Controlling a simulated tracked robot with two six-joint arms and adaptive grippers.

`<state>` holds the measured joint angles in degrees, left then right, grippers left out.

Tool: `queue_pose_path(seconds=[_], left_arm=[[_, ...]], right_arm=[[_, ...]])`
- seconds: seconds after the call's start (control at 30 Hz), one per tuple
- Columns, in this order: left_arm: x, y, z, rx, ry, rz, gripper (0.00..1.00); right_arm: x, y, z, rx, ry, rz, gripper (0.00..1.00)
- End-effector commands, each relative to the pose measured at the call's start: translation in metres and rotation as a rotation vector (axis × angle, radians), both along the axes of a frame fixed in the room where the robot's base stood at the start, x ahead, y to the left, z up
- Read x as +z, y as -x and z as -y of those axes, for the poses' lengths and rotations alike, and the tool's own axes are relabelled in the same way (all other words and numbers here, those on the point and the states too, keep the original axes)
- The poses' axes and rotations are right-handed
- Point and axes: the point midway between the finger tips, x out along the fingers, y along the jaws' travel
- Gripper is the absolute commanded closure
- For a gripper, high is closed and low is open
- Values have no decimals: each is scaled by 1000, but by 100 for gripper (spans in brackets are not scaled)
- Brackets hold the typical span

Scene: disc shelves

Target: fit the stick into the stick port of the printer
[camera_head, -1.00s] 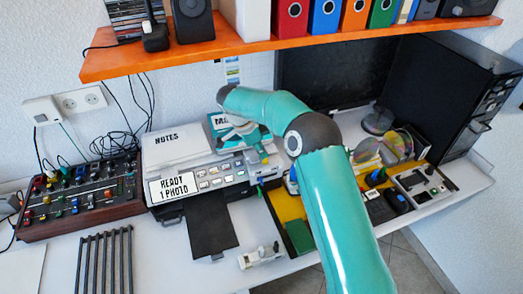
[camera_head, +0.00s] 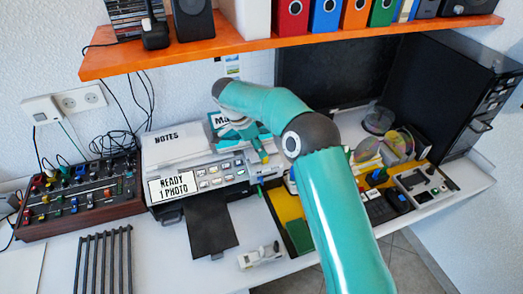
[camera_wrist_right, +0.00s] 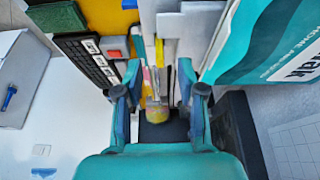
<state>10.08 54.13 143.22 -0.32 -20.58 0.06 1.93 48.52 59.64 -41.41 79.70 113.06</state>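The grey-white printer (camera_head: 158,160) stands left of the middle in the head view, with a READY 1 PHOTO display and a row of buttons. My right gripper (camera_head: 262,150) is over its right end. In the wrist view the fingers (camera_wrist_right: 160,92) stand apart, with a yellowish rounded piece (camera_wrist_right: 155,112) visible between them; I cannot tell whether they touch it. The port is not clear. My left gripper is out of view.
A mixer (camera_head: 80,203) stands left of the printer. A dark tray (camera_head: 211,225) juts out in front. A small white device (camera_head: 260,257) lies on the table, and a yellow mat (camera_head: 287,209) with several items lies to the right. The orange shelf (camera_head: 270,47) hangs above.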

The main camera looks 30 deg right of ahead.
Motion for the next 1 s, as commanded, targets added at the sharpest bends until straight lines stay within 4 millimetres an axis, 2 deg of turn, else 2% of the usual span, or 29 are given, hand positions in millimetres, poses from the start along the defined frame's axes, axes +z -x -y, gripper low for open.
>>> queue_pose_path(seconds=[0.2,0.33,1.0], left_arm=[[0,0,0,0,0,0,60],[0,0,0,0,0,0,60],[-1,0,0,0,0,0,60]], right_arm=[[32,-4,-13,0,-1,4,61],[43,-4,-17,0,-1,1,61],[45,-4,-18,0,0,-1,61]])
